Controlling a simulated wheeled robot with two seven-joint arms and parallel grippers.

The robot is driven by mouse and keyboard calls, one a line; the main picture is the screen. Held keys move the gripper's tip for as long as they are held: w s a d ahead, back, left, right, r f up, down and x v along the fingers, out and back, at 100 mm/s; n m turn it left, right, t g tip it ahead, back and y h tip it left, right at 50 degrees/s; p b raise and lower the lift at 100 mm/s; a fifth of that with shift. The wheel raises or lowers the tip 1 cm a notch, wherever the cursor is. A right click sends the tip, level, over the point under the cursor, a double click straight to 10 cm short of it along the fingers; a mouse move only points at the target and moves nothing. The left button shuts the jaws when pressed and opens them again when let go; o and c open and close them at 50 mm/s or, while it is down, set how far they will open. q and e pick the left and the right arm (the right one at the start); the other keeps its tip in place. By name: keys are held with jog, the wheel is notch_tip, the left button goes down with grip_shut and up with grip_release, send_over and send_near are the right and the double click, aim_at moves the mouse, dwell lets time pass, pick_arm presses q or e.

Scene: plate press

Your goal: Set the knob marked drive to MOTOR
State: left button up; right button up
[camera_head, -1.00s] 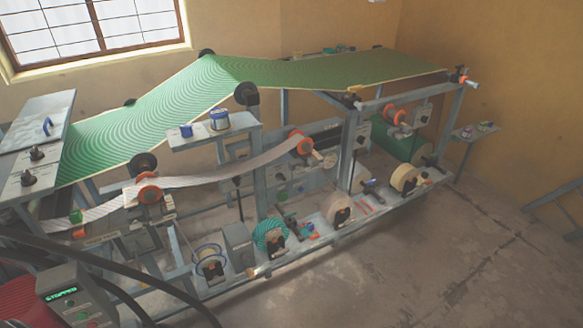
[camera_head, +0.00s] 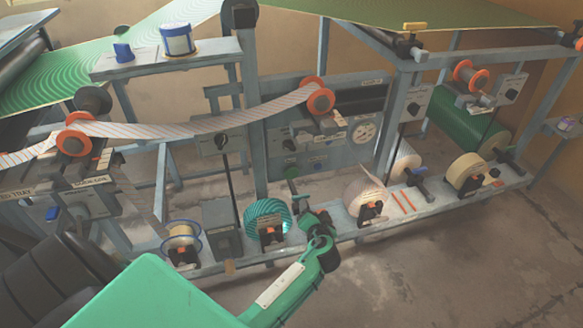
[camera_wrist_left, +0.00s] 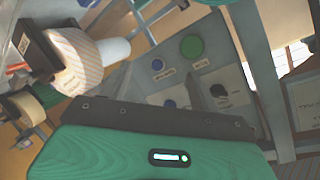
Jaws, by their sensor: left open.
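A small black knob (camera_wrist_left: 219,90) sits on a pale label on a grey panel in the left wrist view, with a green button (camera_wrist_left: 191,46) and blue buttons nearby; its lettering is too small to read. In the head view, black knobs sit on a middle plate (camera_head: 222,141), a right post (camera_head: 413,108) and a far-right plate (camera_head: 513,94). I cannot tell which is marked drive. My left gripper (camera_head: 314,220) is open, in front of the machine's lower shelf, below the panel with the gauge. Its green body fills the bottom of the left wrist view. My right gripper is out of view.
Tape rolls, a teal roll (camera_head: 268,219) and a cream roll (camera_head: 467,173), stand on the lower shelf. A striped roll (camera_wrist_left: 75,62) is close on the left in the wrist view. A striped web (camera_head: 200,124) crosses above. The floor (camera_head: 440,270) in front is clear.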

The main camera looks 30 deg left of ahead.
aim_at(291, 148)
pick_arm(q)
jog(key=a+r+n+y+b, duration=0.3)
jog(key=r+n+y+b, duration=0.15)
jog(key=r, duration=0.75)
jog(key=shift+y, duration=0.25)
jog(key=x, duration=1.2)
jog(key=shift+w+a+r+p, duration=0.15)
jog(key=shift+a+r+p, duration=0.1)
jog(key=shift+r+p, duration=0.1)
jog(key=shift+w+a, duration=0.35)
jog(key=shift+a, duration=0.05)
jog(key=shift+t, duration=0.3)
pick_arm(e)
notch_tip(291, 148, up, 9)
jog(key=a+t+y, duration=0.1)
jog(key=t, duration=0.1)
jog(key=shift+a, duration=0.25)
pick_arm(q)
jog(key=c, duration=1)
